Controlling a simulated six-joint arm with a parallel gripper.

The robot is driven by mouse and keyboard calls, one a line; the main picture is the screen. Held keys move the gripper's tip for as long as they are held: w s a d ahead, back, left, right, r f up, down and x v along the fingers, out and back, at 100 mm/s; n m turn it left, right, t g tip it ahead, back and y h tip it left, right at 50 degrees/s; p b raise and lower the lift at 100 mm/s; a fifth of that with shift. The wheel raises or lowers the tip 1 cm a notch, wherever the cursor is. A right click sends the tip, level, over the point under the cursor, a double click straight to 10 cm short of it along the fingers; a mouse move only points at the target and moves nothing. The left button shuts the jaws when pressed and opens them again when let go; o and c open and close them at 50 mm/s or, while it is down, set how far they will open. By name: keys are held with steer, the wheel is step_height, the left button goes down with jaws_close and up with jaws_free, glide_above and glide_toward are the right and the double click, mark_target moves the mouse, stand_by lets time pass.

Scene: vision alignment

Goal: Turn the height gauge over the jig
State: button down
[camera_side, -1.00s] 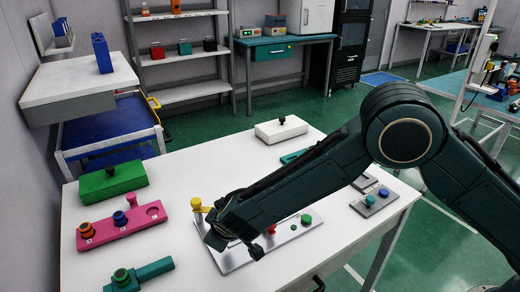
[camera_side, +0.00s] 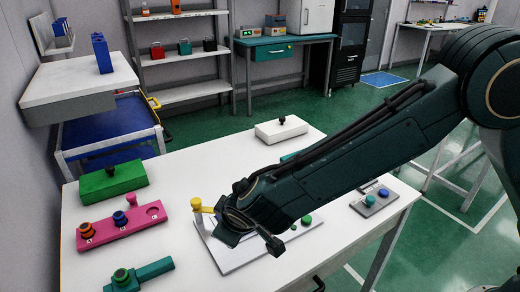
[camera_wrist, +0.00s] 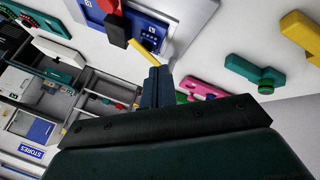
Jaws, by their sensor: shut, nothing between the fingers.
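The height gauge seems to be the yellow piece with a round knob (camera_side: 196,204) at the back left of a silver plate (camera_side: 213,257). In the wrist view its yellow arm (camera_wrist: 147,50) points toward my fingertips, beside a red and black block (camera_wrist: 116,28). A blue jig (camera_wrist: 90,12) lies on the plate there. My gripper (camera_side: 222,212) is low over the plate, just right of the yellow piece. Its fingers (camera_wrist: 155,72) are shut and empty, with the tips close to the yellow arm. I cannot tell whether they touch. My wrist hides most of the jig in the side view.
A pink holder (camera_side: 122,228) with knobs, a green block (camera_side: 113,182) and a teal clamp (camera_side: 140,275) stand to the left. A white block (camera_side: 281,129) is at the back. A grey button box (camera_side: 376,200) stands at the right edge. White table is free between them.

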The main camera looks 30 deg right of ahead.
steer(key=shift+a+n+y, duration=0.1)
steer(key=shift+n+y, duration=0.8)
steer(key=shift+n, duration=0.6)
steer(key=x, duration=0.9)
steer(key=shift+w+f, duration=0.2)
steer(key=shift+w, duration=0.05)
steer(key=shift+w+d+f, duration=0.1)
steer(key=shift+w+d, duration=0.45)
steer(key=shift+w, duration=0.35)
steer(key=shift+w+d, duration=0.6)
steer(key=shift+w, duration=0.25)
